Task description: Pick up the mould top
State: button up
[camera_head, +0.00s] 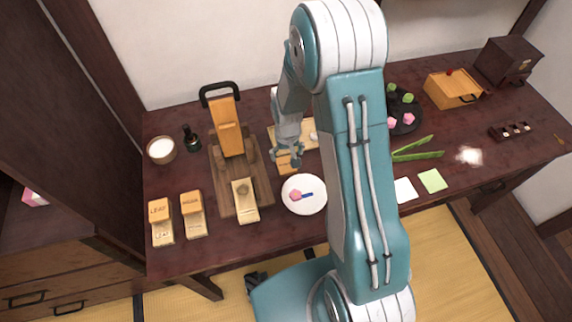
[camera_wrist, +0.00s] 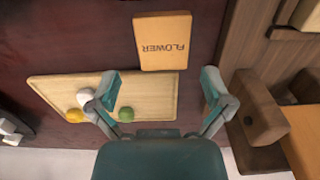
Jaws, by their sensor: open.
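The mould top is an orange wooden block marked FLOWER; it lies flat near the upper middle of the wrist view (camera_wrist: 163,42). In the head view it lies on the table below my gripper (camera_head: 291,152), partly covered by it (camera_head: 286,168). In the wrist view my gripper (camera_wrist: 160,82) is open and empty, its fingers spread wider than the block. The fingertips appear short of the block, which lies ahead between their lines. I cannot tell the exact height gap.
A wooden board (camera_wrist: 55,88) with small coloured balls lies beside the block. A wooden press (camera_head: 228,125) with a mould base (camera_head: 246,212) stands left in the head view. A white plate (camera_head: 313,207) is in front. LEAF (camera_head: 158,208) and another marked mould (camera_head: 191,203) stand far left.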

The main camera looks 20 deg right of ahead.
aim_at(286, 164)
notch_tip(286, 164, down, 4)
jog(key=shift+s, duration=0.1)
jog(key=shift+a+f, duration=0.2)
jog(key=shift+a, duration=0.15)
jog(key=shift+d, duration=0.2)
jog(key=c, duration=0.9)
jog(key=shift+o, duration=0.2)
jog(key=shift+r, duration=0.1)
